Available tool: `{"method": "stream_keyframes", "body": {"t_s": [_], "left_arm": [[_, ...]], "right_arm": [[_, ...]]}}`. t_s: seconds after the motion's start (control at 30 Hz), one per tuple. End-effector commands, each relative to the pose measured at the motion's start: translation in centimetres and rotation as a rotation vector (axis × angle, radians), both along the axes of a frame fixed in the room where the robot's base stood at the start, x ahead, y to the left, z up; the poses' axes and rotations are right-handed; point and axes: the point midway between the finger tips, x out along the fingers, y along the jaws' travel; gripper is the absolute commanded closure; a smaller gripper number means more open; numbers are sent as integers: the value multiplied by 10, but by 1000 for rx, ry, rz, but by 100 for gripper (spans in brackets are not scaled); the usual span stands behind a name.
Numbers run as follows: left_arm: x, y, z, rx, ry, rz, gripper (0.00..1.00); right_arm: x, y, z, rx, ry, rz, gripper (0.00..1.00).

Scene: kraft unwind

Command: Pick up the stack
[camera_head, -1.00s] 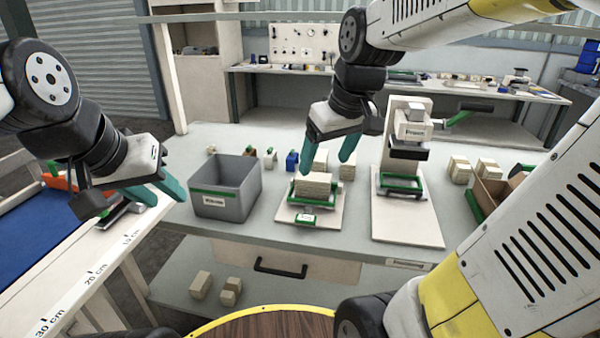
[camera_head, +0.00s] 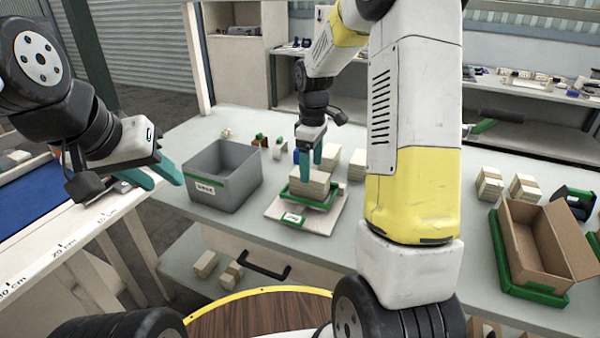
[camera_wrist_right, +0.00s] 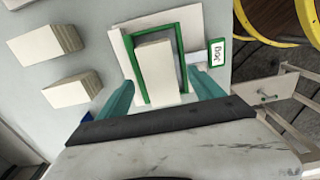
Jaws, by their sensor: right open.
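A stack of pale cards (camera_head: 309,184) lies in a green-edged tray (camera_head: 318,203) on a white base plate (camera_head: 333,222) on the bench. In the right wrist view the stack (camera_wrist_right: 157,72) sits between the two teal fingers. My right gripper (camera_head: 318,158) points down over the stack, open, with the fingers on either side of it; I cannot tell whether they touch it. My left gripper (camera_head: 162,178) is at the left, away from the stack, its teal fingers apart and empty.
A grey bin (camera_head: 222,178) stands left of the tray. More pale stacks (camera_head: 357,165) stand behind it. An open cardboard box (camera_head: 540,245) in a green tray is at the right. My right arm hides the middle of the bench.

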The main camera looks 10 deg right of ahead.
Motion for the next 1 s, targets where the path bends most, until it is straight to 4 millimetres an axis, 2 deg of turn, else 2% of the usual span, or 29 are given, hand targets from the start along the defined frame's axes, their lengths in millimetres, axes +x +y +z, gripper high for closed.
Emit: {"method": "stream_keyframes", "body": {"t_s": [0.1,0.3,0.57,0.93,0.97,1.0], "left_arm": [[0,0,0,0,0,0,64],[0,0,0,0,0,0,64],[0,0,0,0,0,0,64],[0,0,0,0,0,0,64],[0,0,0,0,0,0,64],[0,0,0,0,0,0,64]], "right_arm": [[2,3,-19,0,4,1,24],[3,3,-42,0,1,-1,24],[3,3,-44,-1,-1,-1,24],[3,3,-44,0,-1,-1,94],[4,3,-44,0,-1,-1,100],[4,3,-44,0,-1,-1,100]]}}
